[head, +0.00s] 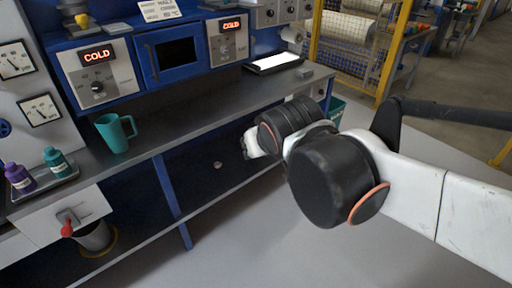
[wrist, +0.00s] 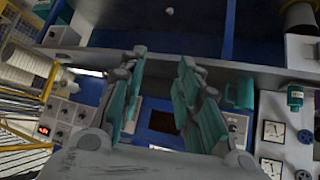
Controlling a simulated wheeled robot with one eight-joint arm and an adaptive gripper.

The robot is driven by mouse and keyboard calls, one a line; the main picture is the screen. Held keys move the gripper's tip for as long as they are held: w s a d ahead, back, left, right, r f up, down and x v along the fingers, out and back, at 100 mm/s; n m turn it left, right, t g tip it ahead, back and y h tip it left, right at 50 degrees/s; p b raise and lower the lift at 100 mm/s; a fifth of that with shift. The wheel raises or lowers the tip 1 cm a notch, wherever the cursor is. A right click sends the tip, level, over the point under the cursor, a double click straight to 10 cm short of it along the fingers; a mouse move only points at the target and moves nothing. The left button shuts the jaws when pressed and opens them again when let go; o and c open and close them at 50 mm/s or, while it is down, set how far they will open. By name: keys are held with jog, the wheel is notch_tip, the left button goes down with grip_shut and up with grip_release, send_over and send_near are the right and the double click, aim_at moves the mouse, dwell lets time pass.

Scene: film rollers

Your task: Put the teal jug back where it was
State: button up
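The teal jug (head: 112,134) stands upright on the dark counter (head: 185,118), left of centre in the head view, with its handle to the right. In the wrist view, which is turned upside down, the jug (wrist: 240,92) shows right of my fingers, apart from them. My gripper (wrist: 160,75) has teal finger pads spread wide, with nothing between them. In the head view my gripper (head: 250,143) is mostly hidden behind my arm, in front of the counter and well right of the jug.
A tray (head: 42,189) with a purple bottle (head: 19,178) and a teal bottle (head: 56,162) is left of the jug. Blue heater units reading COLD back the counter. The counter right of the jug is clear up to a white-topped tray (head: 275,63).

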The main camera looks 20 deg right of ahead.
jog(key=s+a+f+n+g+y, duration=0.1)
jog(key=s+f, duration=0.3)
jog(key=s, duration=0.4)
jog(key=shift+s+a+g+y, duration=0.3)
jog(key=shift+s+a+g, duration=0.1)
jog(key=shift+a, duration=0.25)
jog(key=shift+a, duration=0.1)
